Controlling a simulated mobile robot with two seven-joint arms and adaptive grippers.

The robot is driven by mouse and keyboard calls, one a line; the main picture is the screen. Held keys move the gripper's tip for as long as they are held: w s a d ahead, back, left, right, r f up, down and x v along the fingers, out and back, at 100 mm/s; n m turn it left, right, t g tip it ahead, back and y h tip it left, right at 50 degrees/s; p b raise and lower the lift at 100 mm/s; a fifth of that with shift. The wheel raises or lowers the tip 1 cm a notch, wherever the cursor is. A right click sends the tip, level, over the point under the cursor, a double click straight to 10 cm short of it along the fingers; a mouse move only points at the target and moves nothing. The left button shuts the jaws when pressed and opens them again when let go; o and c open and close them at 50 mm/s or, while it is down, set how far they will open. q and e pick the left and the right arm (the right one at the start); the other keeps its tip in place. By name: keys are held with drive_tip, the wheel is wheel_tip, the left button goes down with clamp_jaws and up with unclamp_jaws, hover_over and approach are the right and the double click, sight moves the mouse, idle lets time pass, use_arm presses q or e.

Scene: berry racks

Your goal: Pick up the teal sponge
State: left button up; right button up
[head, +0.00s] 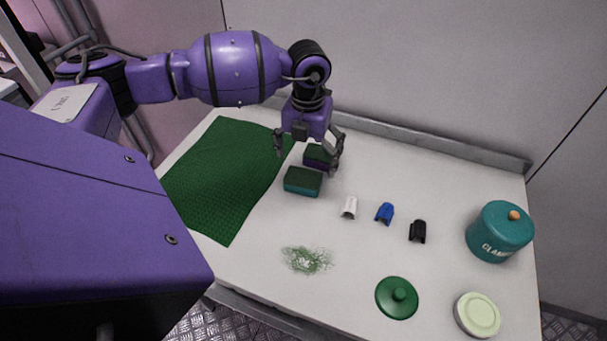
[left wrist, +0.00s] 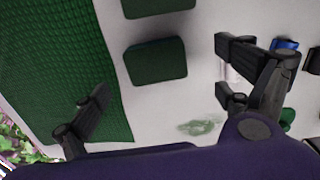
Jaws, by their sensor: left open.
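The teal sponge (head: 303,184) lies flat on the white table, teal on its side with a dark green top. Its green top also shows in the left wrist view (left wrist: 156,62). A second sponge (head: 317,158), purple-sided with a green top, lies just behind it; part of it shows at the top edge of the left wrist view (left wrist: 157,6). My left gripper (head: 307,154) points down, open and empty, its fingers spread on either side of the purple-sided sponge in the head view. Its height above the table is hard to tell. My right gripper is out of view.
A dark green mat (head: 222,180) lies left of the sponges. A white clip (head: 349,207), blue clip (head: 384,213) and black clip (head: 418,231) lie to the right.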

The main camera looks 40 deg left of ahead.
sight(304, 175)
use_arm(q)
drive_tip(key=shift+s+f, duration=0.15)
drive_tip(key=shift+f, duration=0.45)
drive_tip(key=shift+a+f+p, duration=0.15)
drive_tip(key=shift+a+f, duration=0.05)
drive_tip(key=shift+f, duration=1.25)
drive_tip(key=shift+a+f+p, duration=0.15)
drive_tip(key=shift+a+f, duration=0.05)
drive_tip(key=shift+f, duration=1.25)
drive_tip(key=c, duration=0.8)
